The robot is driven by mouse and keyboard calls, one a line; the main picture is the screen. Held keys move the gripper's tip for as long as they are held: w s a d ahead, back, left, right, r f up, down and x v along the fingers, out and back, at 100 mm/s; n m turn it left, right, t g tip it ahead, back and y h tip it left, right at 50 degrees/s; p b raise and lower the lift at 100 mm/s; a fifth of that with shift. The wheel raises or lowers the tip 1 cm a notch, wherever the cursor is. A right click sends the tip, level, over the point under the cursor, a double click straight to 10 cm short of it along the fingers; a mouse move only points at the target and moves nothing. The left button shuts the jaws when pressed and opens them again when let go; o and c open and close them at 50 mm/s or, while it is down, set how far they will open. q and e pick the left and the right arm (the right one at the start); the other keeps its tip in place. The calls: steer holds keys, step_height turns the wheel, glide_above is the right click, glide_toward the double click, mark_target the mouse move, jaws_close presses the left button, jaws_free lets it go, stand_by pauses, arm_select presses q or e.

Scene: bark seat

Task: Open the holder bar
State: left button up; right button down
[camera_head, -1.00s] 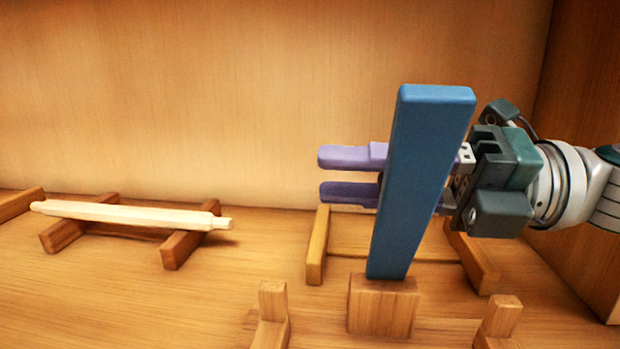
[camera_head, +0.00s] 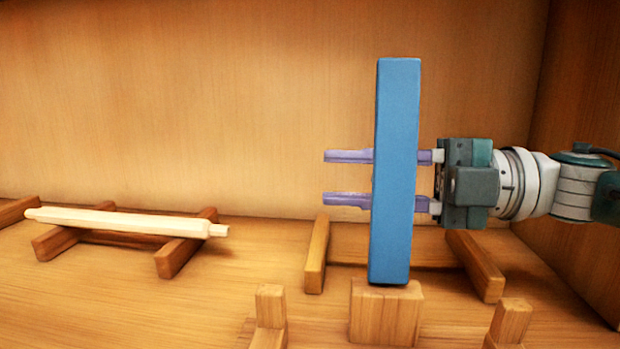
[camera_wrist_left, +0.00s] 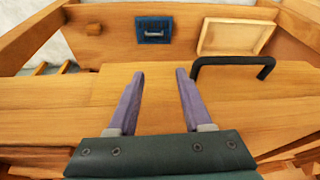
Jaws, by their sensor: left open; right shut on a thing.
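The blue bar (camera_head: 395,170), which I take for the holder bar, stands nearly upright with its lower end at a wooden block (camera_head: 385,312). My right gripper (camera_head: 346,178) reaches in from the right and is shut on the bar. Its two purple fingers pass behind the bar, one above the other, and their tips stick out on its left. The bar hides the contact itself. My left gripper (camera_wrist_left: 159,72) shows only in the left wrist view, open and empty over a wooden surface.
A pale wooden rod (camera_head: 125,222) lies across two wooden rests at left. Wooden posts (camera_head: 508,322) stand near the bar's foot. In the left wrist view, a black handle (camera_wrist_left: 235,61) is right of the fingers, with a blue fitting (camera_wrist_left: 154,39) and a light wooden panel (camera_wrist_left: 235,38) beyond.

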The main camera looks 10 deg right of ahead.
steer(key=shift+w, duration=0.1)
stand_by(0.3)
steer(key=c, duration=0.5)
jaws_free()
steer(key=shift+c, duration=0.2)
steer(key=shift+r, duration=0.1)
step_height(320, 180, up, 20)
steer(key=p, duration=1.6)
steer(key=shift+p, duration=0.35)
